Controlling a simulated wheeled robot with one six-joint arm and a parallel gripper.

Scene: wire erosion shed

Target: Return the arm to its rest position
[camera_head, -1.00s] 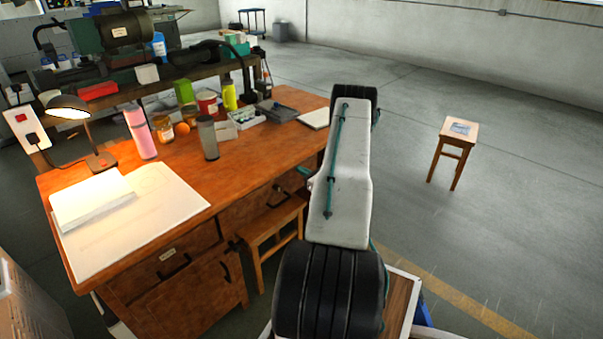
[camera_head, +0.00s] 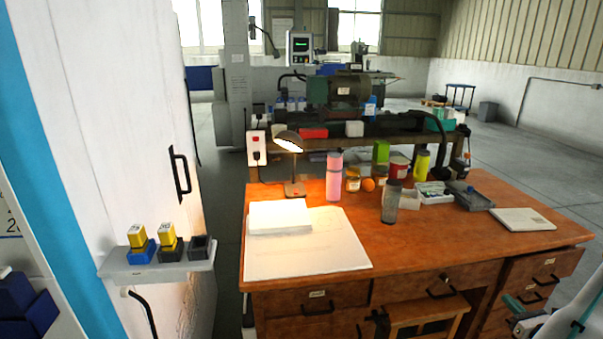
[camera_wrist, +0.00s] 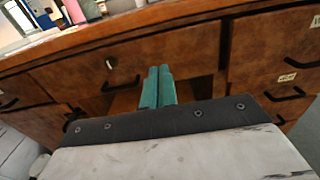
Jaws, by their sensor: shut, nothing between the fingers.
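My gripper (camera_wrist: 158,72) shows in the wrist view as two teal fingers lying side by side, shut, with nothing between them. It points at the front of the wooden desk (camera_wrist: 190,45), whose drawers and dark handles fill the background. In the head view only a white and teal part of my arm (camera_head: 575,322) shows at the lower right corner, close to the desk's right drawers.
The desk top (camera_head: 420,238) bears a lit lamp (camera_head: 289,145), a pink bottle (camera_head: 334,177), a grey tumbler (camera_head: 390,203) and papers. A stool (camera_head: 425,312) stands at the desk front. A white cabinet (camera_head: 110,110) with a small shelf (camera_head: 160,267) stands at left. Open floor lies at far right.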

